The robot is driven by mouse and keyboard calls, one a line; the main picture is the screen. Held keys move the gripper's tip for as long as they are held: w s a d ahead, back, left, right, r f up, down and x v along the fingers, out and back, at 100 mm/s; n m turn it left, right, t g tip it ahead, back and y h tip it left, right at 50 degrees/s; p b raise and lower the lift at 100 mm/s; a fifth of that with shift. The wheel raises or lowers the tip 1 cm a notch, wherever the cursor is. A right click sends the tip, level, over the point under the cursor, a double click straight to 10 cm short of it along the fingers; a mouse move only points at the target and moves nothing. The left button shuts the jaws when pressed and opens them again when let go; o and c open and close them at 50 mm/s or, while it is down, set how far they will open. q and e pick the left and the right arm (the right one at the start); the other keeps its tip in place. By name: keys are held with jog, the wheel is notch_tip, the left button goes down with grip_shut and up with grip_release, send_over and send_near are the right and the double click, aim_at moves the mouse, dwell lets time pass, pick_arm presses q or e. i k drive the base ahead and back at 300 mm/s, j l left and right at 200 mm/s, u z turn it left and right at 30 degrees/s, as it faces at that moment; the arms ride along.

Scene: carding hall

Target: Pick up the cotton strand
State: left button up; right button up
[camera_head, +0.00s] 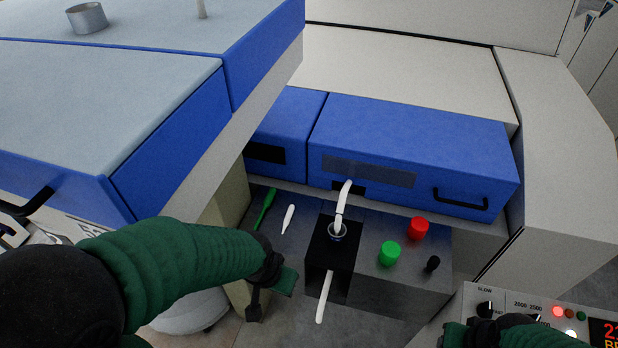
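The white cotton strand (324,297) comes out of a slot in the blue machine front, bends down into a metal ring on a black block (318,255), and hangs out below the block with a free lower end. My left gripper (270,291), on the green-sleeved arm, is left of the strand's hanging end and apart from it. Its two fingers look spread with nothing between them. My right gripper (452,335) is at the bottom edge, right of the strand and far from it; its fingers are too cut off and dark to judge.
A grey ledge bears a green knob (389,253), a red knob (418,228), a small black knob (432,264), a green tool (265,208) and a white tool (288,219). A control panel (478,294) stands at the lower right. Blue-sided machine covers (170,130) overhang the left.

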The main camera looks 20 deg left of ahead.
aim_at(288, 216)
jog(key=l+u, duration=0.1)
jog(key=u, duration=0.7)
jog(key=j+u, duration=0.1)
jog(key=u, duration=0.35)
jog(key=i+u, duration=0.4)
jog(key=u, duration=0.15)
